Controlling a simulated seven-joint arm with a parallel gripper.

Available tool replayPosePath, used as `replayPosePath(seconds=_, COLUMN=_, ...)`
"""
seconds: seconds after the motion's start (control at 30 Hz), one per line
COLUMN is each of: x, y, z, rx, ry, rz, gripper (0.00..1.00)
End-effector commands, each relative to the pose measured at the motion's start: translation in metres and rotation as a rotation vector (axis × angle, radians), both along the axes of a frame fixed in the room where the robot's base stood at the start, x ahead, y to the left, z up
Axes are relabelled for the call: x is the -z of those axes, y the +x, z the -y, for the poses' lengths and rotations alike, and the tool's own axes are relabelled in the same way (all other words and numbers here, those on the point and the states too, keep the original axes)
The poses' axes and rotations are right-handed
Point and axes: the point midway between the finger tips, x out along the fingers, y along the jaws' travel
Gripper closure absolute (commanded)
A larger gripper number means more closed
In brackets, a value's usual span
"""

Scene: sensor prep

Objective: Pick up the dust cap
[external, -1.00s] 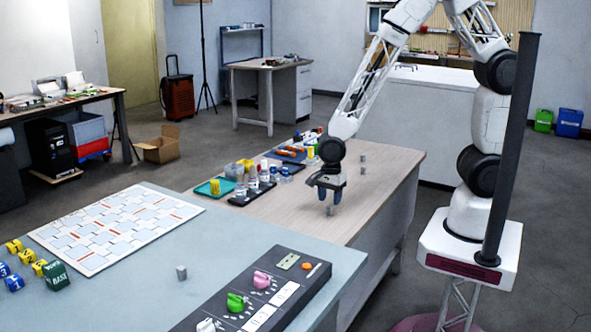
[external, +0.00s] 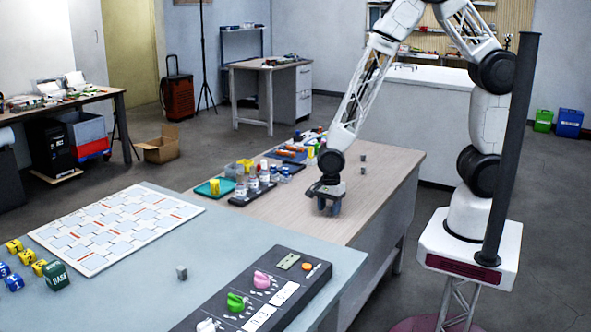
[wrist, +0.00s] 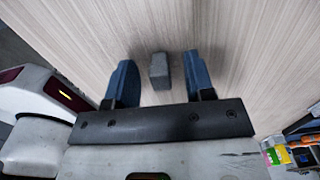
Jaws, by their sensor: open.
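My gripper (external: 328,208) is open and low over the wooden table, pointing down. In the wrist view, a small grey piece (wrist: 159,71) lies on the wood between the two blue fingers (wrist: 160,62). There is a gap on both sides, and the piece looks closer to the left finger. In the external view this piece is hidden by my fingers. Similar small grey pieces stand farther back on the same table (external: 363,170) and on the blue-grey table (external: 181,272). No label shows which of them is the dust cap.
A dark tray with small bottles (external: 252,192) and a teal tray (external: 208,187) stand left of my gripper. A control panel with coloured knobs (external: 262,300) lies on the front table. The wood right of my gripper is clear.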

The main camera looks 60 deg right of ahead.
Motion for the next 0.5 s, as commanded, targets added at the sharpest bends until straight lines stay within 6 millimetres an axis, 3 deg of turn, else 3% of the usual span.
replayPosePath(seconds=0.07, x=0.0, y=0.0, z=0.0, rx=0.0, ry=0.0, rz=0.0, gripper=0.54)
replayPosePath(seconds=0.37, x=0.0, y=-0.0001, z=0.0, rx=0.0, ry=0.0, rz=0.0, gripper=1.0)
replayPosePath(seconds=0.5, x=0.0, y=0.0, z=0.0, rx=0.0, ry=0.0, rz=0.0, gripper=1.0)
